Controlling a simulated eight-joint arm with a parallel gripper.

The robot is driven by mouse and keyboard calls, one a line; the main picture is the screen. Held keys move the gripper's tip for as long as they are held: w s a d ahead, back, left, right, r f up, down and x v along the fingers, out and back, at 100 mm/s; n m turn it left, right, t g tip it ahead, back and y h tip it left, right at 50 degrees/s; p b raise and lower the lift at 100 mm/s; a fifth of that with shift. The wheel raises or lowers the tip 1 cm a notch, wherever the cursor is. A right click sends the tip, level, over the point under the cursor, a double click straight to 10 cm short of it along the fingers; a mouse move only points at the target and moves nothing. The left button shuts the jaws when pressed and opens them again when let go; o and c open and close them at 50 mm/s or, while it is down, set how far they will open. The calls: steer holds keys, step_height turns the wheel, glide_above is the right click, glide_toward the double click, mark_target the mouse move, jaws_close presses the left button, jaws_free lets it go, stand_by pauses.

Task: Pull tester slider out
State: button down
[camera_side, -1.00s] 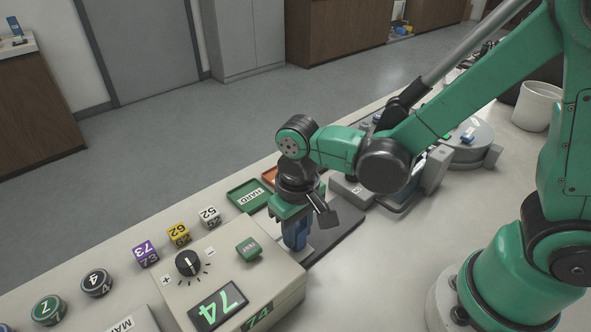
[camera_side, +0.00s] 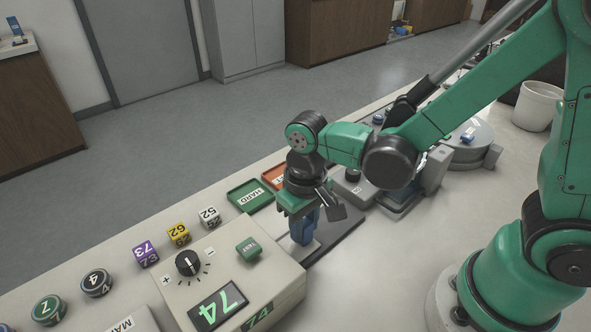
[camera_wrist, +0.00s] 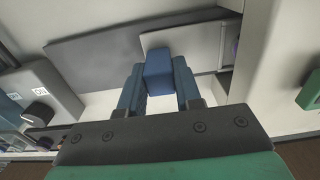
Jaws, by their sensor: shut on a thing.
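The tester (camera_side: 225,275) is a beige box at the lower middle of the side view, with a dial, a green button and a display reading 74. Its slider is a pale plate (camera_side: 306,252) beside the box, over a dark grey base (camera_side: 345,240). The pale plate (camera_wrist: 190,37) and the dark base (camera_wrist: 95,55) also show in the wrist view. My gripper (camera_side: 302,236) points down at the slider. In the wrist view, my gripper's blue fingers (camera_wrist: 159,92) are shut on a blue block, the slider handle (camera_wrist: 158,68). The handle is mostly hidden in the side view.
A green tray (camera_side: 250,196) and an orange tray (camera_side: 272,177) lie behind my gripper. Several numbered cubes (camera_side: 179,234) stand behind the tester. A grey device (camera_side: 356,190) is close on the right. The front bench is clear.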

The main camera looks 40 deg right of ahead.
steer(key=d, duration=1)
steer(key=shift+d, duration=0.3)
steer(key=c, duration=0.6)
jaws_free()
steer(key=shift+r, duration=2.8)
steer(key=shift+s+a+r+t, duration=0.1)
steer(key=shift+a+r+t, duration=0.25)
steer(key=shift+r+t, duration=0.7)
steer(key=shift+a+r+t, duration=0.35)
steer(key=shift+r+t, duration=0.35)
steer(key=shift+t, duration=0.65)
steer(key=shift+s+a+r+t, duration=0.1)
steer(key=shift+a+r+t, duration=0.25)
steer(key=shift+r+t, duration=0.7)
